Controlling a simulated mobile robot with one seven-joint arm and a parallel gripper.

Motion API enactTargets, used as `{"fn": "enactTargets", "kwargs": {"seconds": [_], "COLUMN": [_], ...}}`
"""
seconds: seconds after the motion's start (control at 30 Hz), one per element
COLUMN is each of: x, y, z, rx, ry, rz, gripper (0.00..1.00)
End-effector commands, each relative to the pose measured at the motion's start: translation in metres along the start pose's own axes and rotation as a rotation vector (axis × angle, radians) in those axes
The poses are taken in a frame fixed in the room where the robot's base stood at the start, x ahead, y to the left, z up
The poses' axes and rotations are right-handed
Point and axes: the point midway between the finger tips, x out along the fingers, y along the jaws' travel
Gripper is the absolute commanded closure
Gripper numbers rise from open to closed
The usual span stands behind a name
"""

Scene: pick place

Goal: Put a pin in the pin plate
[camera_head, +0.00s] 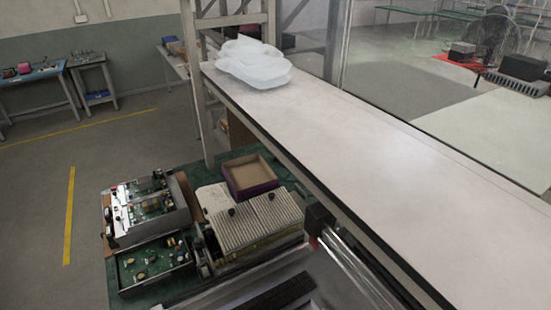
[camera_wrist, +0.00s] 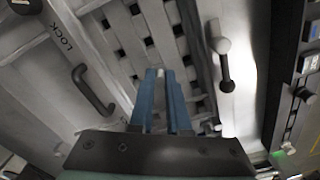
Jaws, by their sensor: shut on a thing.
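My gripper (camera_wrist: 161,78) shows in the wrist view as two blue fingers close together. A small pale piece (camera_wrist: 161,73) shows between the fingertips, likely the pin, mostly hidden by them. Beyond the tips is a metal surface with rows of dark square holes (camera_wrist: 135,40); I cannot tell whether the tips touch it. In the head view a cream ribbed plate (camera_head: 262,226) with black knobs lies on the green table; I cannot tell for sure whether it is the pin plate. My gripper cannot be made out in the head view.
The wrist view shows a black handle (camera_wrist: 92,92) by a LOCK label and a black-knobbed lever (camera_wrist: 226,72). In the head view, a purple-sided box (camera_head: 233,188) and trays of circuit boards (camera_head: 150,262) crowd the green table. A long pale counter (camera_head: 390,165) holds clear plastic trays (camera_head: 255,72).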

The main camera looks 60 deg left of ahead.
Motion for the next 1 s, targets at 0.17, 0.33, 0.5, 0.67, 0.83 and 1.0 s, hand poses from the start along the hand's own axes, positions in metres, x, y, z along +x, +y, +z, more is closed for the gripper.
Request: {"fn": "enactTargets", "kwargs": {"seconds": [0.17, 0.33, 0.5, 0.67, 0.83, 1.0], "x": [0.0001, 0.0001, 0.0002, 0.0002, 0.0003, 0.0003], "y": [0.0001, 0.0, 0.0, 0.0, -0.0001, -0.0001], "z": [-0.0002, -0.0001, 0.0, 0.0, 0.0001, 0.0001], "rx": [0.0, 0.0, 0.0, 0.0, 0.0, 0.0], "ry": [0.0, 0.0, 0.0, 0.0, 0.0, 0.0], "rz": [0.0, 0.0, 0.0, 0.0, 0.0, 0.0], "gripper": [1.0, 0.76, 0.5, 0.5, 0.73, 0.73]}}
